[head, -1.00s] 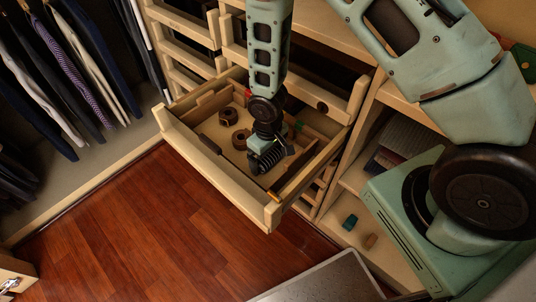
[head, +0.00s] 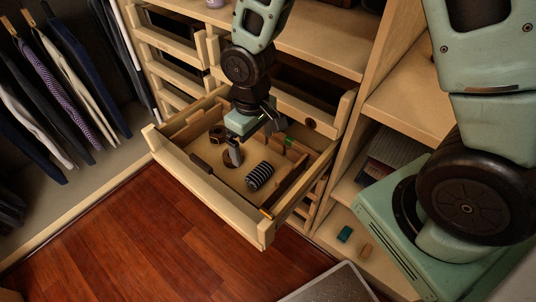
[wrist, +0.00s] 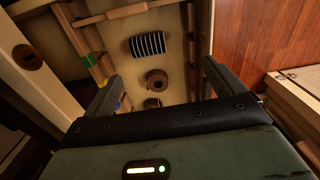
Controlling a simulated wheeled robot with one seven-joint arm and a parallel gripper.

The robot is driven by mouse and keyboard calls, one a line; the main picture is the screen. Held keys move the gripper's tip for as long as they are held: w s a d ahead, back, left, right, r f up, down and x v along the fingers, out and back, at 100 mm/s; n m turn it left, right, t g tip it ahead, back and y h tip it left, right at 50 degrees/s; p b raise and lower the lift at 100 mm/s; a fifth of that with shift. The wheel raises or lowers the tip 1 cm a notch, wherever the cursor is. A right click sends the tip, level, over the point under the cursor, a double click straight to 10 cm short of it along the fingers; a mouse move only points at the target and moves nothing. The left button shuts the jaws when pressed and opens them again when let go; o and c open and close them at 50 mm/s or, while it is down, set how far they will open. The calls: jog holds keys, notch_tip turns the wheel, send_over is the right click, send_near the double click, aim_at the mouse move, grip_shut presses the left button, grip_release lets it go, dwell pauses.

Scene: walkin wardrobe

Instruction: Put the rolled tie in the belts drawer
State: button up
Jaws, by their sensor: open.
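The rolled tie (head: 260,175), dark with pale stripes, lies on the floor of the open belts drawer (head: 205,185), in its front right part. It also shows in the wrist view (wrist: 147,44), apart from the fingers. Two brown rolled belts lie in the same drawer; one (head: 217,133) is at the left, and the other (wrist: 157,78) is nearer the middle, partly hidden by a finger in the head view. My gripper (head: 252,146) is above the drawer, fingers pointing down, open and empty.
Wooden dividers split the drawer, with small coloured items along the right one (head: 290,143). Closed drawers stand at the left and behind. Hanging clothes (head: 60,90) are far left. A teal block (head: 345,234) and a tan block (head: 366,250) lie on the low right shelf.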

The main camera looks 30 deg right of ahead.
jog(key=s+a+r+n, duration=0.1)
jog(key=s+a+r, duration=0.1)
jog(key=s+r, duration=0.5)
jog(key=s+a+r+n, duration=0.1)
jog(key=s+a+r, duration=0.1)
jog(key=s+r, duration=0.5)
jog(key=s, duration=0.3)
jog(key=shift+n, duration=0.3)
jog(key=shift+w, duration=0.1)
notch_tip(320, 180, up, 4)
jog(key=p, duration=0.4)
jog(key=shift+r, duration=0.1)
